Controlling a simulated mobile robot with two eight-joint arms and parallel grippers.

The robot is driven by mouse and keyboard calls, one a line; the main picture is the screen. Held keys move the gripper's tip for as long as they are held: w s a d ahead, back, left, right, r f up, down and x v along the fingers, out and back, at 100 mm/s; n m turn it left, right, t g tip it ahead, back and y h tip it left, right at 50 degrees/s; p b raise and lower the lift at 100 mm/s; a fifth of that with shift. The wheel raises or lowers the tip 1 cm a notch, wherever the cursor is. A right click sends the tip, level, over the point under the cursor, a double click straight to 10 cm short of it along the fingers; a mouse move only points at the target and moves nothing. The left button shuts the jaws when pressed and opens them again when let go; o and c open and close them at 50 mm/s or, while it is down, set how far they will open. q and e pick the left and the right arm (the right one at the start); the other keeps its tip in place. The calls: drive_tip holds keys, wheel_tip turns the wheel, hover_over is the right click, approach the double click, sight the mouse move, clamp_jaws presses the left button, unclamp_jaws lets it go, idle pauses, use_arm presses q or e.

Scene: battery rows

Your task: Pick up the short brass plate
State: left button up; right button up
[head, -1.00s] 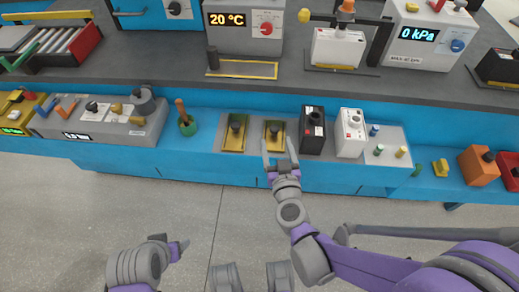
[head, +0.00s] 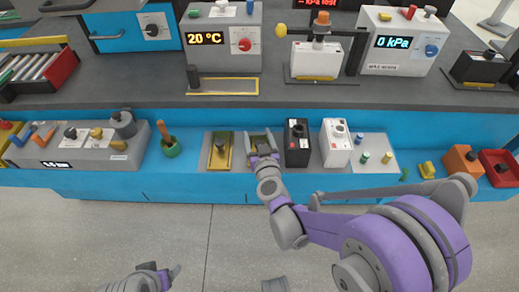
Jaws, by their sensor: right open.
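Two brass plates with dark knobs sit side by side on the grey tray (head: 240,138) on the blue lower shelf. The left brass plate (head: 220,157) looks longer and is in plain view. The right brass plate (head: 258,139) looks shorter and is partly hidden by my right gripper (head: 261,146). That gripper is open, with its fingers around or just above the right plate's knob; I cannot tell whether it touches. My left gripper (head: 176,273) is low at the bottom edge, far from the plates, and its opening is unclear.
A black battery block (head: 297,148) and a white one (head: 336,150) stand close to the right of the right plate. A green pot with a wooden handle (head: 170,146) stands to the left. Grey instrument boxes line the upper bench.

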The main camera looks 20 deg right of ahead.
clamp_jaws()
idle(0.3)
drive_tip(key=shift+r, duration=0.15)
